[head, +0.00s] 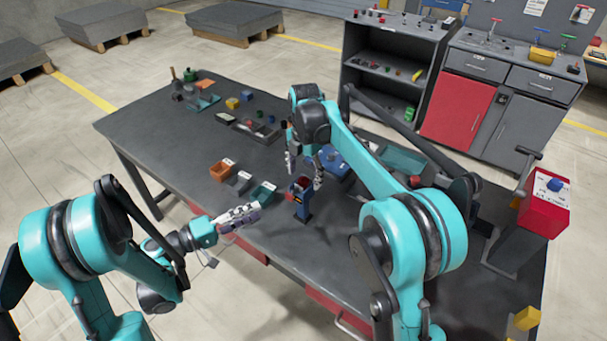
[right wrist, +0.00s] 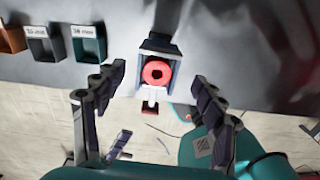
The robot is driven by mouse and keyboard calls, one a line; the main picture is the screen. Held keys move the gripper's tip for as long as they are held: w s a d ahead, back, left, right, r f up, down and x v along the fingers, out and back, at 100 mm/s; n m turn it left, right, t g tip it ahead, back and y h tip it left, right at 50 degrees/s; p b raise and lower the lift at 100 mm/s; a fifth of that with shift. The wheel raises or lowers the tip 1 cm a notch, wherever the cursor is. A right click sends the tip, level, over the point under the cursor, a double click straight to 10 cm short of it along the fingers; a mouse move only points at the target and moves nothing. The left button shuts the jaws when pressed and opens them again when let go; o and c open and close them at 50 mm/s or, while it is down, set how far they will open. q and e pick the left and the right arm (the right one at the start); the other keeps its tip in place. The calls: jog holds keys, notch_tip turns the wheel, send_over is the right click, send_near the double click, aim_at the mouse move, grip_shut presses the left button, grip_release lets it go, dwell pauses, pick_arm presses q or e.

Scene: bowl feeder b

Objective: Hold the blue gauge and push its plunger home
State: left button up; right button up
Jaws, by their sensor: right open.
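The blue gauge (head: 302,206) stands upright near the front edge of the dark table, with red at its top. In the right wrist view, the blue-grey gauge (right wrist: 157,45) shows a round red part (right wrist: 157,73) with a dark centre, probably the plunger. My right gripper (head: 303,170) is open above the gauge. Its two fingers are spread to either side of the red part in the right wrist view, with no contact visible. My left gripper (head: 240,216) is left of the gauge, low over the table's front edge and apart from it; its finger gap is unclear.
Orange (head: 221,170), grey (head: 238,182) and teal (head: 263,192) bins stand left of the gauge. A blue object (head: 328,162) lies behind it. A red box with a blue knob (head: 555,185) stands at the right. Small parts and trays lie farther back.

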aim_at(303, 192)
jog(key=shift+w+a+f, duration=0.1)
jog(key=shift+a+f, duration=0.05)
jog(key=shift+f, duration=0.55)
notch_tip(303, 192, down, 7)
jog(key=shift+r, duration=0.15)
grip_shut()
